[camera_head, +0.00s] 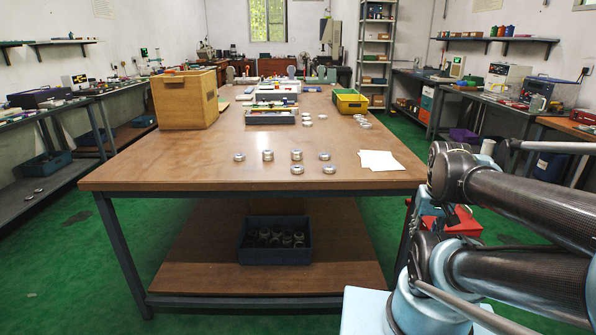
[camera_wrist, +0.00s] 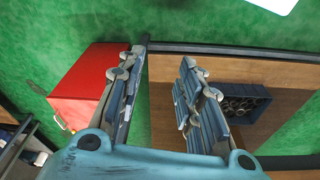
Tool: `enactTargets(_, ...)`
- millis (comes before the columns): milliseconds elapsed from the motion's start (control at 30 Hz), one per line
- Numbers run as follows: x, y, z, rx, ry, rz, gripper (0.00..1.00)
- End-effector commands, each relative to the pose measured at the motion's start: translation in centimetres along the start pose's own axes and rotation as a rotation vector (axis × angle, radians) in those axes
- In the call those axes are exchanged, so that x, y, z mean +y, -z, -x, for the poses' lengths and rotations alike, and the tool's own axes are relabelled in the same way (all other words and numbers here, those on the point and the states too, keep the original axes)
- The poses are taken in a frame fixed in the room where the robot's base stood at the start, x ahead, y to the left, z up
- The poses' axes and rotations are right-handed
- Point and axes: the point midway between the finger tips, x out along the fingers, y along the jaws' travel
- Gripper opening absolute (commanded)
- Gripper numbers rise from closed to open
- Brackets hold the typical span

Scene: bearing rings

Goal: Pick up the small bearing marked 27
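Several small silver bearings stand on the front part of the wooden table in the head view, among them a left one (camera_head: 239,156), a taller middle one or stack (camera_head: 267,155), and front ones (camera_head: 297,169) and (camera_head: 329,168). Their markings are too small to read, so I cannot tell which is marked 27. My gripper (camera_wrist: 160,64) shows in the wrist view with its two fingers apart and nothing between them. It is away from the bearings; no tabletop bearing shows in the wrist view.
The table (camera_head: 190,172) carries a wooden box (camera_head: 184,99), a yellow bin (camera_head: 350,103) and white paper (camera_head: 380,160). More rings lie further back. A dark bin (camera_head: 275,257) of rings sits on the lower shelf. A red box (camera_wrist: 88,85) stands near my gripper.

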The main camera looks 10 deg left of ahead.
Motion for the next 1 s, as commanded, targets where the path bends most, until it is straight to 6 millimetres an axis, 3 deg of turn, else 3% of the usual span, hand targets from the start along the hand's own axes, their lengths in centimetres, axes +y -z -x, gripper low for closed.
enactTargets(33, 0.0, 0.0, 0.0, 0.0, 0.0, 0.0, 0.33)
enactTargets(167, -0.1, -0.5, 0.9, 0.011, 0.002, -0.008, 0.62)
enactTargets(367, -1.4, 2.7, 3.8, -0.002, 0.024, -0.118, 0.62)
enactTargets(567, -4.7, 8.1, 8.3, -0.035, 0.054, -0.317, 0.62)
enactTargets(767, -9.1, 13.5, 12.1, -0.078, 0.074, -0.521, 0.62)
enactTargets(1000, -15.8, 19.5, 15.6, -0.139, 0.077, -0.766, 0.62)
